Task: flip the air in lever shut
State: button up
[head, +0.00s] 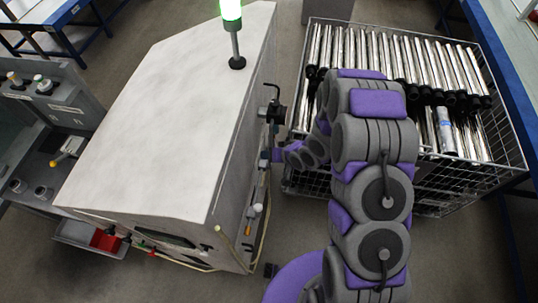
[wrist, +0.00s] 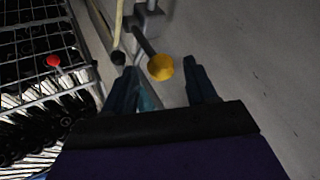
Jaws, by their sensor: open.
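A lever with a yellow ball knob (wrist: 160,67) and a dark stem is in the wrist view, fixed to the side of the pale cabinet. No label is readable, so I cannot tell for sure that it is the air in lever. My gripper (wrist: 161,75) is open, with one finger on each side of the knob in the picture. I cannot tell whether the fingers touch it. In the head view my gripper (head: 277,155) is small beside the cabinet's right side, and the knob cannot be made out there.
The white cabinet (head: 170,100) stands left of my arm, with a green lamp (head: 231,10) on top. A wire crate (head: 455,180) of metal tubes stands to the right.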

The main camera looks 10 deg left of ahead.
jog(key=b+v, duration=0.1)
jog(key=v, duration=1.1)
jog(key=shift+r, duration=0.25)
jog(key=shift+s, duration=0.1)
